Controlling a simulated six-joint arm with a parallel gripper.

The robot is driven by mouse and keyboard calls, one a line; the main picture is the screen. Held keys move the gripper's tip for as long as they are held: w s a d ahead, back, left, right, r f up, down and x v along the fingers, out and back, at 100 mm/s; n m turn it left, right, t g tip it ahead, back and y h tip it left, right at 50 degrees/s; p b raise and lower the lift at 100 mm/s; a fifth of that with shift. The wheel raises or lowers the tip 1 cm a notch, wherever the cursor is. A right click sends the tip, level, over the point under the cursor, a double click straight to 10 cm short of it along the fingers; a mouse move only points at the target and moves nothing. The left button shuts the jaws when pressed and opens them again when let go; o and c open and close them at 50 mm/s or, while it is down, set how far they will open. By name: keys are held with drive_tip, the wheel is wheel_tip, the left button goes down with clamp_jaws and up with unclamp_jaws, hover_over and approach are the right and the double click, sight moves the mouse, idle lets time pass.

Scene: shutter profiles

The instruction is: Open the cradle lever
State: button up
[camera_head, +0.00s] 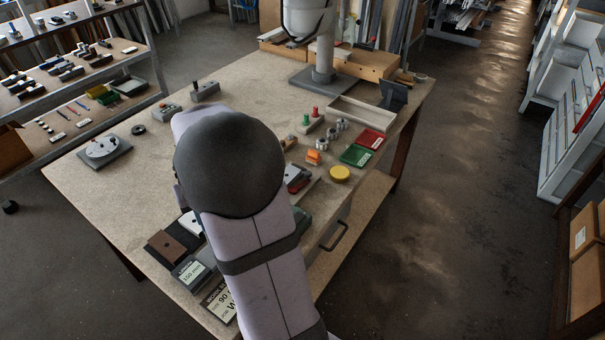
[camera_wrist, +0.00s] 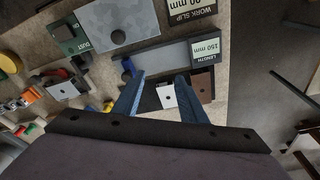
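My gripper (camera_wrist: 160,78) shows in the wrist view with its two blue fingers spread and nothing between the tips. Just beyond the tips lies a long grey block (camera_wrist: 163,56) with a small dark-blue knob (camera_wrist: 128,64) at its left end. This may be the cradle and its lever, but I cannot tell for sure. A label reading 150 mm (camera_wrist: 206,50) stands at its right end. Another small fixture (camera_wrist: 62,88) with a pale plate and dark handle is at the left. In the head view my arm hides the gripper and the grey block.
A dark board with a white plate (camera_wrist: 168,96) and a brown plate (camera_wrist: 203,88) lies near the right finger. Green (camera_head: 355,156) and red (camera_head: 370,139) trays and a yellow disc (camera_head: 340,174) stand right of my arm.

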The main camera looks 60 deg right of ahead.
drive_tip(key=d+f+m+h+b, duration=0.1)
drive_tip(key=d+m, duration=0.1)
drive_tip(key=d, duration=0.8)
drive_tip(key=d+f+m+h+b, duration=0.1)
drive_tip(key=d+f+m+b, duration=0.1)
drive_tip(key=d, duration=0.8)
drive_tip(key=m+h, duration=0.1)
drive_tip(key=m, duration=0.1)
approach(308, 173)
drive_tip(key=shift+t, duration=0.4)
drive_tip(key=shift+s+p+x, duration=0.2)
drive_tip(key=shift+p+x, duration=0.25)
drive_tip(key=shift+x, duration=1.55)
drive_tip(key=shift+s+p+x, duration=0.15)
drive_tip(key=shift+p+x, duration=0.25)
drive_tip(key=shift+x, duration=1.6)
drive_tip(key=shift+f, duration=0.1)
clamp_jaws()
